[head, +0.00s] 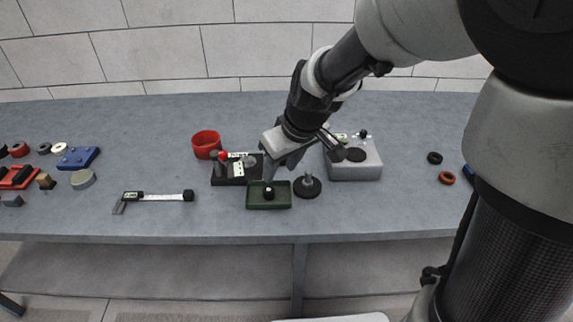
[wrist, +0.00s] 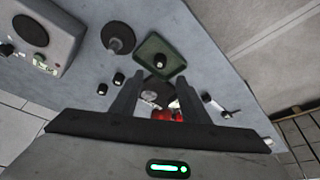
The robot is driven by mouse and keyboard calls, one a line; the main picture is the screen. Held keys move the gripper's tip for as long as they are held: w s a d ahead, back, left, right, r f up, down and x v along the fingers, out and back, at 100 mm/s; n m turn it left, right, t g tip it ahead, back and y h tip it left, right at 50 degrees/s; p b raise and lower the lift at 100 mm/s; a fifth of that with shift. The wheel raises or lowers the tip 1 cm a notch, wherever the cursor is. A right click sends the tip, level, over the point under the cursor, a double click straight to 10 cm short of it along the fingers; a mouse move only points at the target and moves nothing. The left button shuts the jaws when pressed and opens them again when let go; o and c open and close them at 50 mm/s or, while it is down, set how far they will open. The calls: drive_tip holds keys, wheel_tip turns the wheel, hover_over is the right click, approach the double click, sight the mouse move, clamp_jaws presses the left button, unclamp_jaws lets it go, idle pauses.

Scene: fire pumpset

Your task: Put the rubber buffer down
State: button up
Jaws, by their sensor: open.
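A small black piece with a pale top (head: 269,193), which looks like the rubber buffer, sits in the green tray (head: 284,203). In the wrist view the black piece (wrist: 160,60) rests inside the tray (wrist: 181,45), beyond my fingertips. My gripper (head: 284,165) is over the table behind the tray, partly hidden by the wrist. In the wrist view my gripper (wrist: 157,78) has its fingers apart with nothing held between them. Other small black cylinders (wrist: 118,78) also show there, so I cannot be certain which piece is the buffer.
A black fixture (head: 228,180) and red cup (head: 206,150) stand left of my gripper. A black disc with a post (head: 307,188) and a grey box (head: 356,172) stand right. A gauge-like tool (head: 155,197) lies left. Bare table lies along the front edge.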

drive_tip(key=s+d+r+m+t+h, duration=0.1)
drive_tip(key=s+d+r+m, duration=0.2)
drive_tip(key=s, duration=0.6)
drive_tip(key=s+d+r+m+t+h, duration=0.1)
drive_tip(key=s+d+r+m, duration=0.2)
drive_tip(key=s+d+r, duration=0.5)
drive_tip(key=shift+s+d+r+m, duration=0.25)
drive_tip(key=shift+s+d+m, duration=0.15)
drive_tip(key=shift+s, duration=0.25)
wheel_tip(320, 180, up, 18)
drive_tip(key=p, duration=1.8)
